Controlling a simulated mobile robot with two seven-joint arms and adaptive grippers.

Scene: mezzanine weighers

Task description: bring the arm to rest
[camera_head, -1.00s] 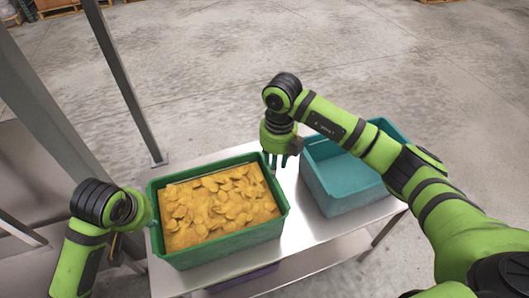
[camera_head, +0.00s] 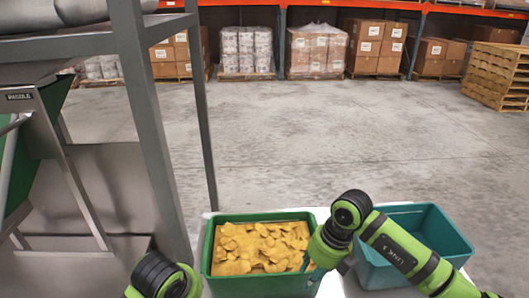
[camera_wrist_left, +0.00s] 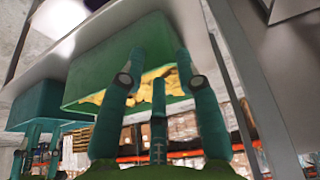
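The green crate (camera_head: 213,246) full of yellow chip-like pieces (camera_head: 258,245) stands on a pale table. The turquoise crate (camera_head: 447,232) stands to its right. My right gripper (camera_head: 312,268) points down by the green crate's right end, in the gap towards the turquoise crate. It looks open and empty; its fingers are partly hidden in the head view. My left gripper (camera_wrist_left: 160,66) shows in the left wrist view with its fingers spread at the green crate's (camera_wrist_left: 100,70) end. It looks open; contact with the rim is unclear. In the head view only my left wrist shows.
Grey metal posts (camera_head: 150,130) and a green hopper-like machine (camera_head: 45,120) stand close on the left. Pallets with boxes (camera_head: 377,45) and a stack of wooden pallets (camera_head: 497,78) are far back. The concrete floor (camera_head: 330,145) between is clear.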

